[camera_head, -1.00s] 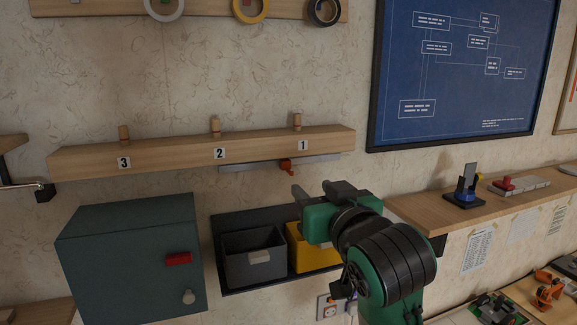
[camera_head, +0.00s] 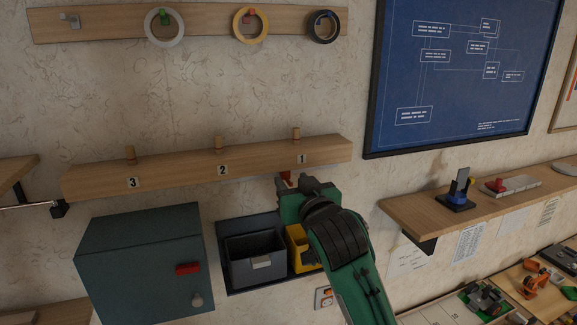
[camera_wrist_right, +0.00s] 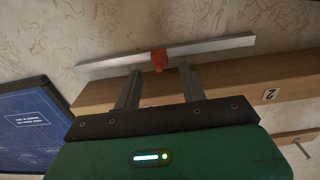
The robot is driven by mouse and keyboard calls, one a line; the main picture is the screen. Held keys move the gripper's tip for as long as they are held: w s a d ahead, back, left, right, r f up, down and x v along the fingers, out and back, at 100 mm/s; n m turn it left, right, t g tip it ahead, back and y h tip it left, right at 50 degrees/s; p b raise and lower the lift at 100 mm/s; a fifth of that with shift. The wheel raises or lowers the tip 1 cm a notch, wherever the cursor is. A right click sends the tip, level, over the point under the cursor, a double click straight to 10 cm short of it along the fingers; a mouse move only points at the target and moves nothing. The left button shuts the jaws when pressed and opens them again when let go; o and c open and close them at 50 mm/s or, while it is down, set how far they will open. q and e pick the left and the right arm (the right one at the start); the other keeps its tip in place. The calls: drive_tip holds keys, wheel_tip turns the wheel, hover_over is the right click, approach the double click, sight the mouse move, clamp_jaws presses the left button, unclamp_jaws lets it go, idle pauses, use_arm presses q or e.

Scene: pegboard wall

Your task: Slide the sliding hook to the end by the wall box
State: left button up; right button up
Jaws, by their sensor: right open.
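The orange-red sliding hook (camera_head: 286,176) sits under the wooden beam, below label 1, partly covered by my right gripper. In the right wrist view the hook (camera_wrist_right: 159,60) is near the middle of its pale metal rail (camera_wrist_right: 215,46), with bare rail on both sides. My right gripper (camera_wrist_right: 160,70) is open, with one fingertip on each side of the hook; it is not clear whether they touch it. In the head view this gripper (camera_head: 292,184) is up at the hook. The teal wall box (camera_head: 140,265) with a red handle hangs lower left. My left gripper is not in view.
The wooden beam (camera_head: 200,172) with several pegs runs just above the rail. Below are a grey bin (camera_head: 255,263) and a yellow bin (camera_head: 298,240). A shelf (camera_head: 420,215) juts out at the right. Tape rolls hang above.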

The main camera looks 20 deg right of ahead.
sight(287, 173)
drive_tip(key=shift+w+p, duration=0.55)
drive_tip(key=shift+w, duration=1.15)
clamp_jaws()
